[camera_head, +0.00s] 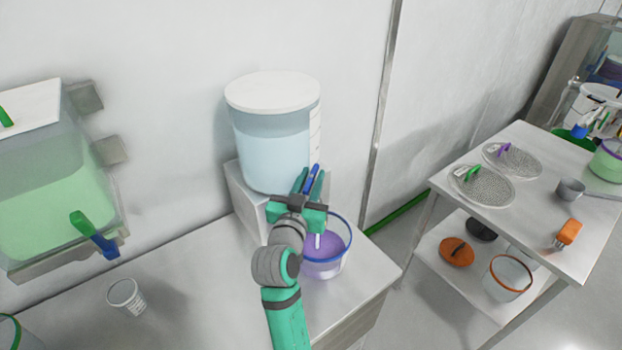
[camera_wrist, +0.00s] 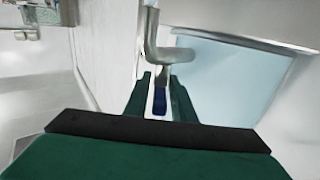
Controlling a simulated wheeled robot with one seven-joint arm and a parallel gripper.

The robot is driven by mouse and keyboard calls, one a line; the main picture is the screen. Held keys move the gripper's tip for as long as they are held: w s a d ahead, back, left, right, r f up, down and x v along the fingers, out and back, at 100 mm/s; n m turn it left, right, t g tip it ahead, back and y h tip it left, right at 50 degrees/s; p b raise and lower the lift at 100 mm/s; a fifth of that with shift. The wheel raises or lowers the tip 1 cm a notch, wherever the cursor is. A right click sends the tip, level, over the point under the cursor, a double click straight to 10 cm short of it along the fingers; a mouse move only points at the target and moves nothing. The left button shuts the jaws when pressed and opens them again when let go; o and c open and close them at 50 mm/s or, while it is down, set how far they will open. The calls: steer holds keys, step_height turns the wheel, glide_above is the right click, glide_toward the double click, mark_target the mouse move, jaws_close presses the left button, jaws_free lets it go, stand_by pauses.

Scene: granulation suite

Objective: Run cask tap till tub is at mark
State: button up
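The cask (camera_head: 275,150), a clear drum with a white lid and pale blue liquid, stands on a grey stand at the wall. Its metal tap (camera_wrist: 160,45) has a blue handle (camera_wrist: 160,102), which also shows in the head view (camera_head: 312,178). My gripper (camera_head: 308,180) is at the tap, its fingers on either side of the handle with narrow gaps visible in the wrist view (camera_wrist: 160,80). The tub (camera_head: 338,262), clear with a blue rim, stands below and holds purple contents. A thin pale vertical streak shows above them; I cannot tell whether it is flow. No mark is discernible.
A green-filled tank (camera_head: 50,205) with a blue-handled tap (camera_head: 95,235) hangs at left. A separate table (camera_head: 530,215) at right bears mesh discs, a grey cup and an orange object.

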steer(key=shift+w, duration=0.1)
steer(key=c, duration=0.3)
steer(key=shift+a, duration=0.15)
jaws_close()
steer(key=shift+s+m+g+h, duration=0.2)
steer(key=shift+m+g+h, duration=0.2)
steer(key=shift+m+h, duration=0.5)
steer(key=shift+h, duration=0.5)
steer(key=m+g+h, duration=0.5)
steer(key=h, duration=0.1)
steer(key=shift+r+m+g+h, duration=0.1)
steer(key=shift+m+g+h, duration=0.3)
steer(key=shift+h, duration=0.1)
steer(key=shift+w, duration=0.1)
